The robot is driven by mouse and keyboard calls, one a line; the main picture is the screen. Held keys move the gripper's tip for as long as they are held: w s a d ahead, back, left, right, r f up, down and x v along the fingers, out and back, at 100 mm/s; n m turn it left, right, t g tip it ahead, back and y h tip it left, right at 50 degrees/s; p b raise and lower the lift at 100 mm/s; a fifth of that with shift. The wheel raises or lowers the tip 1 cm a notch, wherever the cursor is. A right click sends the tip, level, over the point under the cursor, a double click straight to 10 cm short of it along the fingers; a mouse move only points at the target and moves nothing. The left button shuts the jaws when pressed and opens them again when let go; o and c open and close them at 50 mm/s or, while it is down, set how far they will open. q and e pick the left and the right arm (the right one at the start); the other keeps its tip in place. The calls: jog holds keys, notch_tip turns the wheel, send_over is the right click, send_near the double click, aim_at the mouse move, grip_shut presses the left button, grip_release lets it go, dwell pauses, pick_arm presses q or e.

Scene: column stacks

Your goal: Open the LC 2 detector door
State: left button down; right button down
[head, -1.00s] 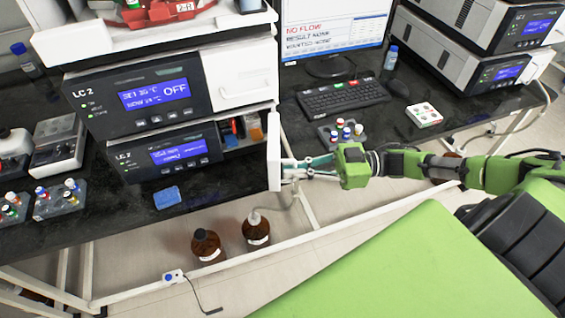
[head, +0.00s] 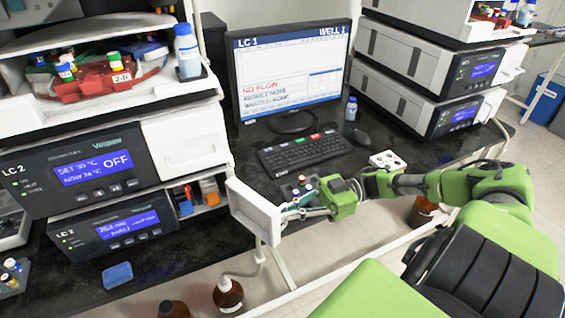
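The LC 2 detector (head: 112,228) is the lower unit of the left stack, with a lit blue display. Its door (head: 256,212) is a white panel standing swung out at the right side of the unit. The bay (head: 196,196) behind it is exposed, with blue, red and orange parts inside. My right gripper (head: 288,213) is at the outer face of the door, its fingertips close against it. Whether the fingers are closed on a handle there is hard to see. My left gripper is not in view.
The upper LC 2 unit (head: 90,170) sits directly above, with trays and bottles on top. A blue sponge-like block (head: 117,275) lies before the detector. Brown bottles (head: 228,294) stand below the bench.

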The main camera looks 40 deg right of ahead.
jog(key=shift+w+d, duration=0.1)
jog(key=shift+d, duration=0.1)
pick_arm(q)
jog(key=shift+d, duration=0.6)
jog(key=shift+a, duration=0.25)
pick_arm(e)
jog(key=c, duration=2.6)
grip_release()
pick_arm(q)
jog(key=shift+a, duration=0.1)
pick_arm(e)
jog(key=shift+o, duration=0.2)
jog(key=v, duration=1.2)
